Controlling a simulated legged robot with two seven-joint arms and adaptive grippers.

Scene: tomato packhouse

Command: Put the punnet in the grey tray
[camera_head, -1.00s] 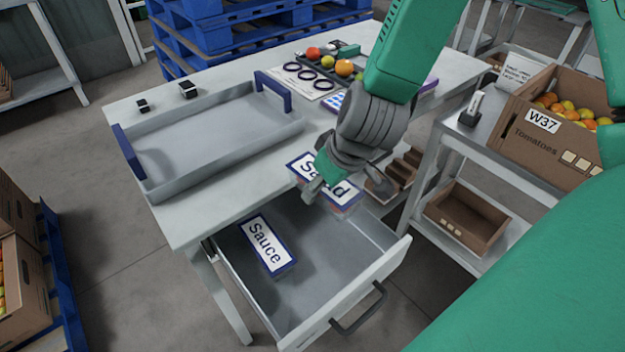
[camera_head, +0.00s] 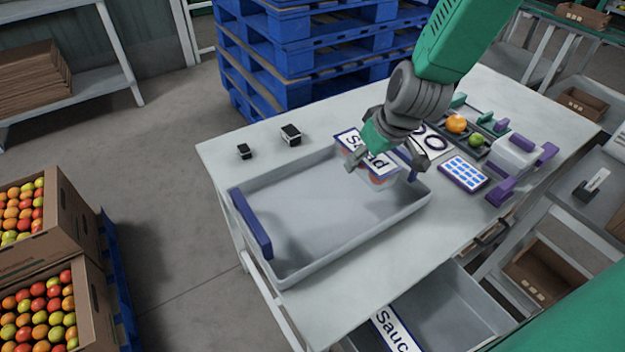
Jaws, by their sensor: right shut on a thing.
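The punnet (camera_head: 380,179) is a clear box with reddish contents and a blue-edged white label, partly readable as "Salad". My right gripper (camera_head: 385,160) is shut on it and covers part of its label. The punnet shows over the far right end of the grey tray (camera_head: 262,273), and I cannot tell whether it touches the tray. The tray is shallow and otherwise empty, with blue handles at its ends; the right handle is largely hidden by the gripper and punnet. My left gripper is not in view.
The open drawer (camera_head: 452,300) below the table front holds a "Sauce" label item (camera_head: 393,332). Small black boxes (camera_head: 291,134) stand behind the tray. Blue pallets (camera_head: 300,45) stand behind.

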